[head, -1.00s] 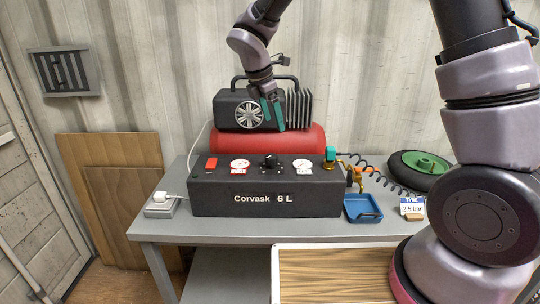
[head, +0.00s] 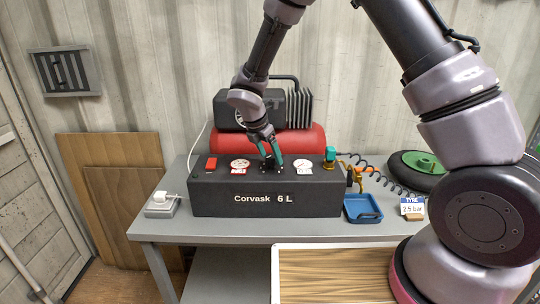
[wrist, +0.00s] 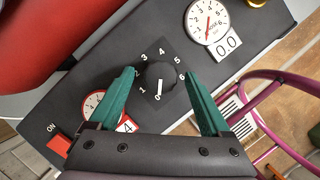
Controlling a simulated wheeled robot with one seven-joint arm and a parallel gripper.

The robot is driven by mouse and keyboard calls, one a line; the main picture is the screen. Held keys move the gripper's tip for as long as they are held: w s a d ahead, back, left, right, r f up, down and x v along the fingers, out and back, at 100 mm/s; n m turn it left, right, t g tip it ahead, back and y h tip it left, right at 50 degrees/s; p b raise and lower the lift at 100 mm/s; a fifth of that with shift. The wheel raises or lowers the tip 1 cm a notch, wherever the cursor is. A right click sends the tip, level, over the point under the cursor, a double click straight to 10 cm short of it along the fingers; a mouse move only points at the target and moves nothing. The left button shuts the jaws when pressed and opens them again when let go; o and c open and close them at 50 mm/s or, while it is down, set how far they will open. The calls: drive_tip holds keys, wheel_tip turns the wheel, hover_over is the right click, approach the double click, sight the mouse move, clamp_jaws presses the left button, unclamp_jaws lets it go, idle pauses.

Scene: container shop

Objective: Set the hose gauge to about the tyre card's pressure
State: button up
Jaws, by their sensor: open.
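The black regulator knob (wrist: 158,76) sits on the compressor panel (head: 225,200) inside a ring of numbers from 0 to 6. Its white mark points at 0. My gripper (wrist: 162,77) is open, one green finger on each side of the knob; I cannot tell whether they touch it. In the head view my gripper (head: 270,165) is down at the panel and largely hides the knob. The right-hand gauge, the hose gauge (wrist: 208,20), shows 0.0 on its label. The tyre card (head: 412,208) reads 2.5 bar.
The left gauge (head: 240,164) is partly behind a finger in the wrist view. A red switch (head: 211,163) marked ON is at the panel's left. A brass fitting with a teal top (head: 330,156), coiled hose (head: 388,181), blue tray (head: 362,208) and wheel (head: 418,170) are to the right.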

drive_tip(key=shift+d+f, duration=0.1)
drive_tip(key=shift+f, duration=0.05)
clamp_jaws()
